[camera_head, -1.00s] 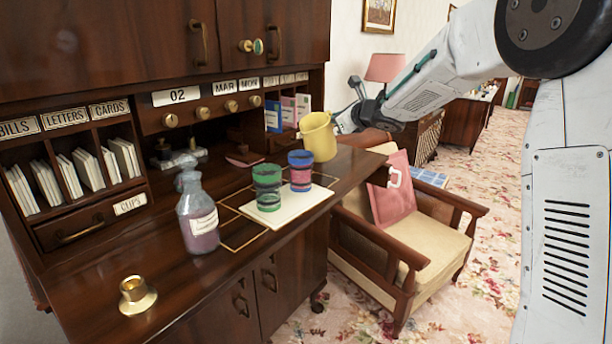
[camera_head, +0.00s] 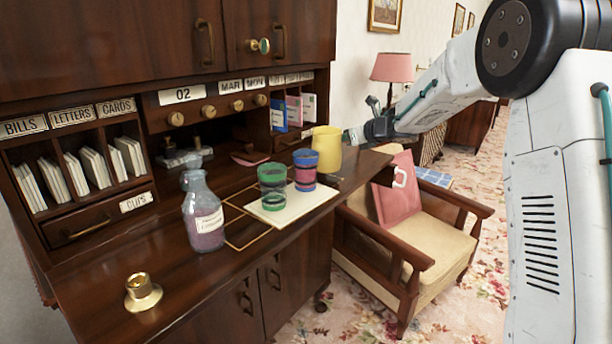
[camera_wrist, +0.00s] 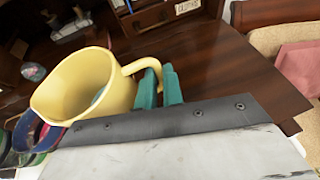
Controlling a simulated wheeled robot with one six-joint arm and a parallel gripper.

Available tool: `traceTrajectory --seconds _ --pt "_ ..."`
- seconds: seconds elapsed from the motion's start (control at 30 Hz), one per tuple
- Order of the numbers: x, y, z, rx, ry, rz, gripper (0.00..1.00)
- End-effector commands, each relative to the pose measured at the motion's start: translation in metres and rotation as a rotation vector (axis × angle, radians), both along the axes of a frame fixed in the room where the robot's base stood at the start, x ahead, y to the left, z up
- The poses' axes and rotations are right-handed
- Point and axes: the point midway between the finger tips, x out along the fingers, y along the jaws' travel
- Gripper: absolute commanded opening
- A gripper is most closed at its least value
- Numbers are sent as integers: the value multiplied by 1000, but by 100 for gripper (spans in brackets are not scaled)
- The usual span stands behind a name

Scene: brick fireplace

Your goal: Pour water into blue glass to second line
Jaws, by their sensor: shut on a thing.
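My gripper (camera_wrist: 160,88) is shut on the handle of the yellow jug (camera_wrist: 85,85), with its teal fingers around the handle. In the head view the jug (camera_head: 327,150) is held roughly upright, close behind and right of the blue glass (camera_head: 305,168). A small pale patch shows inside the jug; the water level is unclear. The blue glass has blue and pink bands and stands upright beside a green-banded glass (camera_head: 272,185). In the wrist view the blue rim (camera_wrist: 26,132) is partly hidden by the jug. I cannot tell how full the blue glass is.
Both glasses stand on a pale mat (camera_head: 315,199) on the wooden desk (camera_head: 210,285). Pigeonholes rise behind. An armchair (camera_head: 430,245) is at the right.

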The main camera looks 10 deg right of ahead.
Motion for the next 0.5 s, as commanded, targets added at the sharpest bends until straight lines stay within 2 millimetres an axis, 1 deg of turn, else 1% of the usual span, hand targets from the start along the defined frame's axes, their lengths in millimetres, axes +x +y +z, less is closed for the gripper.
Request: traceTrajectory --seconds 0.2,0.5 --pt "2 -3 -8 17 12 0 0" --pt "2 -3 -9 19 13 0 0"
